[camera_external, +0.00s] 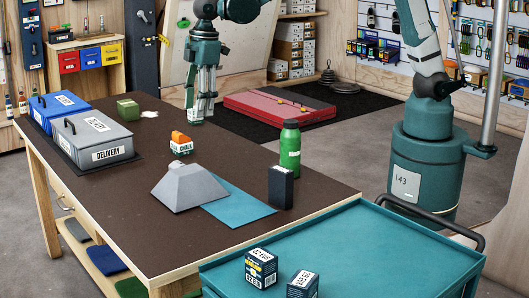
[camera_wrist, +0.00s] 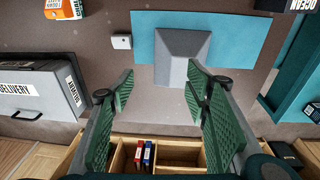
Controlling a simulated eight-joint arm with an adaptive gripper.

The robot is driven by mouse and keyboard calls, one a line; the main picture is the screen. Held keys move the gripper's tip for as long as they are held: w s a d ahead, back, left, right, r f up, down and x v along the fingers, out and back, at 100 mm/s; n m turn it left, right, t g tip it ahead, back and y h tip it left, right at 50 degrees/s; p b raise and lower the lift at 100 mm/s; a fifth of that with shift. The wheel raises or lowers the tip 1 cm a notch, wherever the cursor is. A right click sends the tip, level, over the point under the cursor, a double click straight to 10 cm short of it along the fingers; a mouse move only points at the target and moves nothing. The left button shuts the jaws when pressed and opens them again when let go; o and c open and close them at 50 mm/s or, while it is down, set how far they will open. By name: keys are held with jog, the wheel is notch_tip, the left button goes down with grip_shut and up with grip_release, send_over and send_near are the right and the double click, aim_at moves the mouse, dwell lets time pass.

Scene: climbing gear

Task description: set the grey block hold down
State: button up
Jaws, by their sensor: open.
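The grey block hold (camera_external: 190,186), a wide sloping block with a flat top, sits upright on the brown table, over part of a blue mat (camera_external: 237,205). In the wrist view the hold (camera_wrist: 183,45) is at the upper middle, with the mat (camera_wrist: 235,40) showing on both sides of it. My gripper (camera_external: 198,120) hangs behind the hold in the external view, apart from it. Its green fingers (camera_wrist: 160,78) are spread wide in the wrist view with nothing held between them.
A green bottle (camera_external: 290,148) and a black box (camera_external: 281,187) stand right of the mat. An orange chalk item (camera_external: 181,144) is behind the hold. Grey (camera_external: 97,137) and blue (camera_external: 58,108) boxes line the left. A teal cart (camera_external: 345,250) stands in front. A small white block (camera_wrist: 121,41) lies beside the mat.

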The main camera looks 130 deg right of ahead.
jog(key=s+a+r+t, duration=0.1)
jog(key=s+a+r, duration=0.3)
jog(key=a, duration=0.3)
jog(key=s+a+r+t, duration=0.1)
jog(key=s+a+r, duration=0.25)
jog(key=a, duration=0.35)
jog(key=s+a+r+t, duration=0.1)
jog(key=s+a+r, duration=0.25)
jog(key=a, duration=0.35)
jog(key=s+a+f+t, duration=0.2)
jog(key=s+a+t, duration=0.1)
jog(key=s+a, duration=1.2)
jog(key=s, duration=0.4)
jog(key=shift+s+a+f+y, duration=0.25)
jog(key=shift+a+f+y, duration=0.05)
jog(key=shift+a+f, duration=0.1)
jog(key=shift+o, duration=0.7)
